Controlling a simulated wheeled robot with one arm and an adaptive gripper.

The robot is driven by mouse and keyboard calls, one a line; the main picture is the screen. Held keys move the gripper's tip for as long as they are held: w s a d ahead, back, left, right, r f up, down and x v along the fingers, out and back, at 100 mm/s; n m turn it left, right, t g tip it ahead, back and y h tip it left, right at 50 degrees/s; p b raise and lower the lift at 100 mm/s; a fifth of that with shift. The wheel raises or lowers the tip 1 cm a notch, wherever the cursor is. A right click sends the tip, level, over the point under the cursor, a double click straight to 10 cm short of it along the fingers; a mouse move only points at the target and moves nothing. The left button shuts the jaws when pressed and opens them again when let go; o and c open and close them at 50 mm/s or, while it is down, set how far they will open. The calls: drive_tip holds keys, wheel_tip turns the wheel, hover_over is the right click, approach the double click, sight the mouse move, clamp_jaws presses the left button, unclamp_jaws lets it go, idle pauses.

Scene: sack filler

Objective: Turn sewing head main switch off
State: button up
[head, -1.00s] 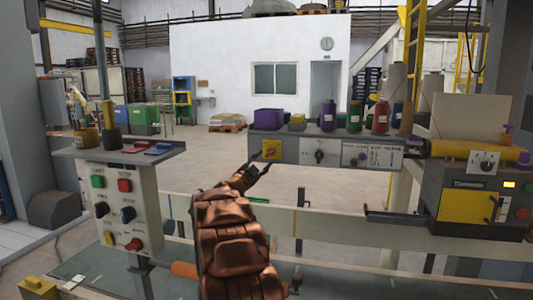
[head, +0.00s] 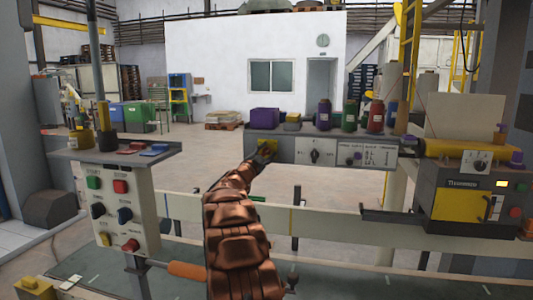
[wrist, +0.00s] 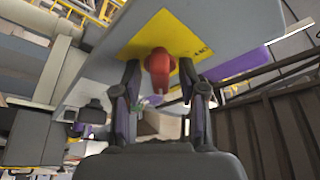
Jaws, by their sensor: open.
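The main switch is a red rotary knob (wrist: 158,66) on a yellow plate (wrist: 160,36), seen in the wrist view. The plate sits at the left end of a grey panel (head: 290,150) in the head view. My gripper (head: 265,152) is at that plate and covers most of it there. In the wrist view my gripper (wrist: 160,85) is open, with one finger on each side of the red knob. I cannot tell whether the fingers touch the knob. The knob's exact setting is hard to read from this angle.
The same panel carries a black selector (head: 315,156) and another control section to the right. A purple box (head: 264,115) and several thread cones stand on top. A control box (head: 118,208) with several buttons stands at left. A pale rail (head: 340,226) runs below the panel.

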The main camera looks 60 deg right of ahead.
drive_tip(key=shift+c, duration=0.4)
clamp_jaws()
